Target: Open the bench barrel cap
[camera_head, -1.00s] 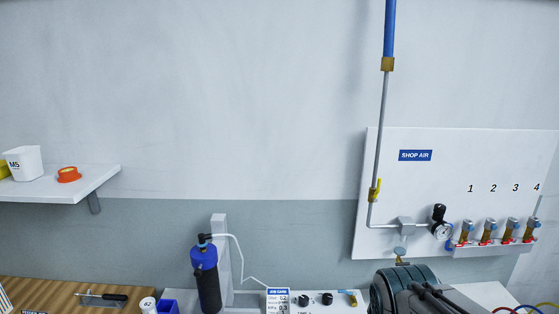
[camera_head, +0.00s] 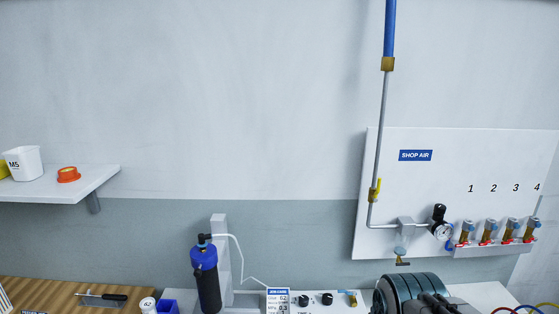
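A dark upright barrel with a blue upper part (camera_head: 204,258) stands at the bottom middle-left in the head view. A small dark fitting (camera_head: 204,240) sits on its top, with a white tube running off to the right. I cannot tell exactly where its cap begins, and its lower end is cut off by the frame edge. My gripper's fingers do not show.
A grey post (camera_head: 222,255) stands behind the barrel. A blue-topped card (camera_head: 278,300) and dark knobs are to its right. A blue bin (camera_head: 168,306) and white pot (camera_head: 148,305) are to its left. A shelf (camera_head: 75,185) and shop-air panel (camera_head: 480,150) are on the wall.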

